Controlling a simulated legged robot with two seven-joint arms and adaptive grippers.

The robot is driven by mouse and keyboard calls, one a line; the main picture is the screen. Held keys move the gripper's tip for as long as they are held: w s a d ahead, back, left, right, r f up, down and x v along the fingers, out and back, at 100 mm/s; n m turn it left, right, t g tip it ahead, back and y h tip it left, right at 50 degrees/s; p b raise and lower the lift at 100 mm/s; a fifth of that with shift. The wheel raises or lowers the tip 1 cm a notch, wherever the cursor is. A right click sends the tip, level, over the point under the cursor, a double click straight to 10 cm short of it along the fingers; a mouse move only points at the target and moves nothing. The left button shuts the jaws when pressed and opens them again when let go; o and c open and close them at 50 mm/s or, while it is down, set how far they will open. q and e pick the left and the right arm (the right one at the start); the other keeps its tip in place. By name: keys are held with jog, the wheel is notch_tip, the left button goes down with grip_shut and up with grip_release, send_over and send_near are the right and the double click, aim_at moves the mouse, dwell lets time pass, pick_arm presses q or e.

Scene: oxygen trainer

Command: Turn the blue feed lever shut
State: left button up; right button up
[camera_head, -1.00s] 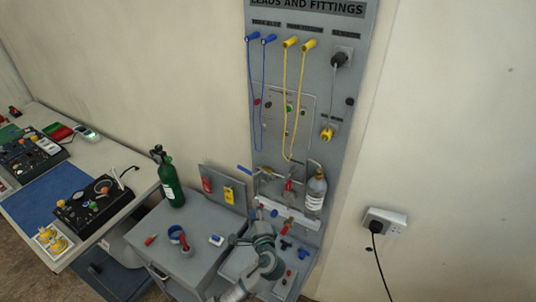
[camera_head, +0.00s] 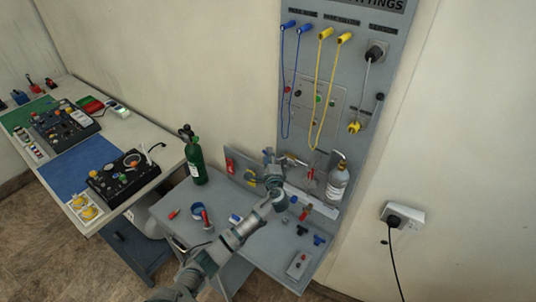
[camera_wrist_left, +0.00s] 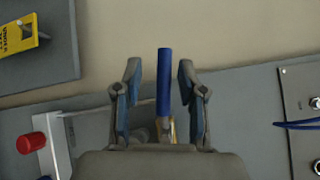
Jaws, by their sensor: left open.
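The blue feed lever (camera_wrist_left: 164,80) stands upright in the left wrist view, above a brass-coloured fitting (camera_wrist_left: 172,130). My left gripper (camera_wrist_left: 160,72) is open, with one finger on each side of the lever. Small gaps show between the lever and both fingers. In the head view my left gripper (camera_head: 270,163) is at the lower part of the grey fittings board and largely hides the lever. My right gripper is not in view.
Blue leads (camera_head: 283,90) and yellow leads (camera_head: 318,90) hang above. A red knob (camera_wrist_left: 31,142) is at lower left in the wrist view.

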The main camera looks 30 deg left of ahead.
pick_arm(q)
jog(key=shift+w+a+f, duration=0.1)
jog(key=shift+w+a, duration=0.2)
jog(key=shift+w, duration=0.2)
jog(key=shift+d, duration=0.5)
jog(key=shift+r, duration=0.2)
grip_shut()
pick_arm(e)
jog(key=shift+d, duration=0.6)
pick_arm(q)
jog(key=shift+a, duration=0.15)
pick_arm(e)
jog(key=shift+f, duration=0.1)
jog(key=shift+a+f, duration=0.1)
